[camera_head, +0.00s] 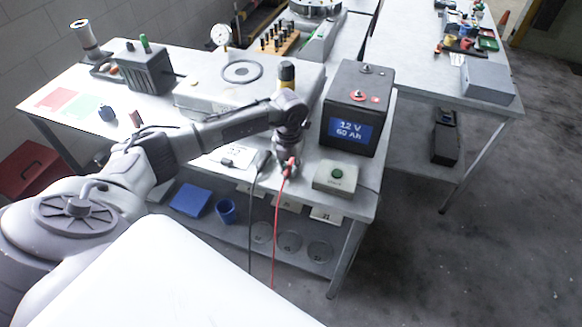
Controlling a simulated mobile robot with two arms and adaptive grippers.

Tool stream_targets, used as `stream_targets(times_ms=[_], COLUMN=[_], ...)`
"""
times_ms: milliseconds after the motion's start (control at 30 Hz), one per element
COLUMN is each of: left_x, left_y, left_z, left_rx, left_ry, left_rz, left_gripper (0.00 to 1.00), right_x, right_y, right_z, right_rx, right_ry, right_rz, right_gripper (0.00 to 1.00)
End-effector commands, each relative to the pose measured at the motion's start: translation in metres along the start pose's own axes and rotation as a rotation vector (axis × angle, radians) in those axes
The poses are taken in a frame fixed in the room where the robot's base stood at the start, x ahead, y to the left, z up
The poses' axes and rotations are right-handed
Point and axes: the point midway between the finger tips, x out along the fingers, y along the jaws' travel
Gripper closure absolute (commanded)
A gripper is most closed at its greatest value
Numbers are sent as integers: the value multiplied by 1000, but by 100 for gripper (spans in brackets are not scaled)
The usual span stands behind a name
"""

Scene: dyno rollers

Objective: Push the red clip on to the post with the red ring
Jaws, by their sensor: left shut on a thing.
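The dark battery (349,137) stands at the right end of the near bench, with a lit blue display reading 12 V 60 Ah. A post with a red ring (357,96) is on its top, and a second post (367,68) is farther back. My left gripper (288,163) points down left of the battery, over the bench's front part, and is shut on the red clip (292,166). The red cable (276,225) hangs from the clip past the bench edge. The gripper partly hides the clip. My right gripper is out of view.
A black clip (262,159) with a hanging black cable lies left of the gripper. A box with a green button (337,176) stands in front of the battery. A large grey housing (245,92) is behind my arm. A second bench (420,60) stands at the right.

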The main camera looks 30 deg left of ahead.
Motion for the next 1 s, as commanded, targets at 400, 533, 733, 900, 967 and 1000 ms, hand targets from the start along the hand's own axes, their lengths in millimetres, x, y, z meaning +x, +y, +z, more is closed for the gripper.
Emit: stream_targets(times_ms=[400, 533, 733, 900, 967, 1000], left_x=[-27, -38, -54, -67, -70, -71], left_y=[0, 0, 0, 0, 0, 0], left_z=[0, 0, 0, 0, 0, 0], left_rx=[-1, -1, -1, 0, 0, 0], left_ry=[-1, -1, -2, -1, -1, 0], left_rz=[0, -1, 0, 1, 1, 1], left_gripper=[100, 100, 100, 100, 100, 100], right_x=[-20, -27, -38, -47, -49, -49], right_y=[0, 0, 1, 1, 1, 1], right_z=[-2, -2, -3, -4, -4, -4], right_rx=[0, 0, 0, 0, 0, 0], right_ry=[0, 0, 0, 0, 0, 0], right_rz=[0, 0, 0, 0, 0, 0], right_gripper=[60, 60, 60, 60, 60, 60])
